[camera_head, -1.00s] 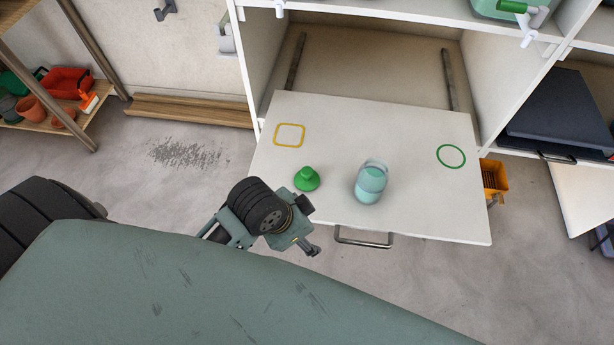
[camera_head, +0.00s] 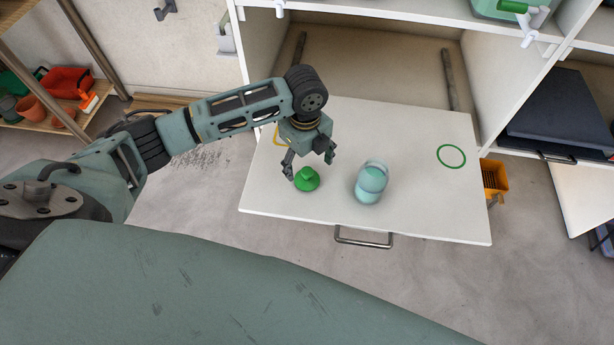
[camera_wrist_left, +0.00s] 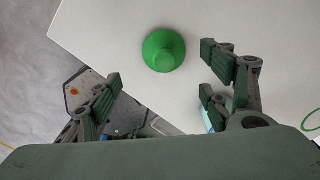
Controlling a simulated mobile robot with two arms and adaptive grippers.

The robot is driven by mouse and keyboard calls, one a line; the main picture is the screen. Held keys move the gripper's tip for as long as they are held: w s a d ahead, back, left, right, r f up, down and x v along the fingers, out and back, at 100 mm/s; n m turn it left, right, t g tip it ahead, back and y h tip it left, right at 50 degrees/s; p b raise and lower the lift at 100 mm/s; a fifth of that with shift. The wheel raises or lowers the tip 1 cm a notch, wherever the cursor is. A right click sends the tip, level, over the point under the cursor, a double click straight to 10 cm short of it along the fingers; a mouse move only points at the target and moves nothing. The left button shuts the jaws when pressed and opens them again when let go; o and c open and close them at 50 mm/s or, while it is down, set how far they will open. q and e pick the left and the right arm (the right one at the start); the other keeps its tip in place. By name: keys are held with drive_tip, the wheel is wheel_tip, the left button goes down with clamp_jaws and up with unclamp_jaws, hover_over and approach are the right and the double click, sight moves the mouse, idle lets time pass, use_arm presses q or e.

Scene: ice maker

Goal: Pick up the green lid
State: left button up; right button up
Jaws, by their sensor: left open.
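The green lid (camera_head: 307,180) lies on the white pull-out board, left of a pale teal jar (camera_head: 370,183). My left gripper (camera_head: 309,166) is open, with its fingers just above and behind the lid in the head view. In the left wrist view the lid (camera_wrist_left: 163,50) is seen from above, ahead of and between the lines of the open fingers (camera_wrist_left: 160,85). Nothing is between the fingers. The jar shows only as a small sliver in the wrist view, mostly hidden by the right-hand finger. My right gripper is not in view.
The white board (camera_head: 420,205) has a green ring (camera_head: 451,155) at right and a yellow square outline (camera_head: 279,137) partly hidden by my arm. A metal handle (camera_head: 363,238) is on its front edge. An orange container (camera_head: 494,178) hangs beyond.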

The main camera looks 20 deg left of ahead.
sight(306, 172)
use_arm(q)
drive_tip(key=f, duration=0.7)
drive_tip(key=shift+w+f, duration=0.25)
drive_tip(key=shift+f, duration=0.1)
drive_tip(key=c, duration=1)
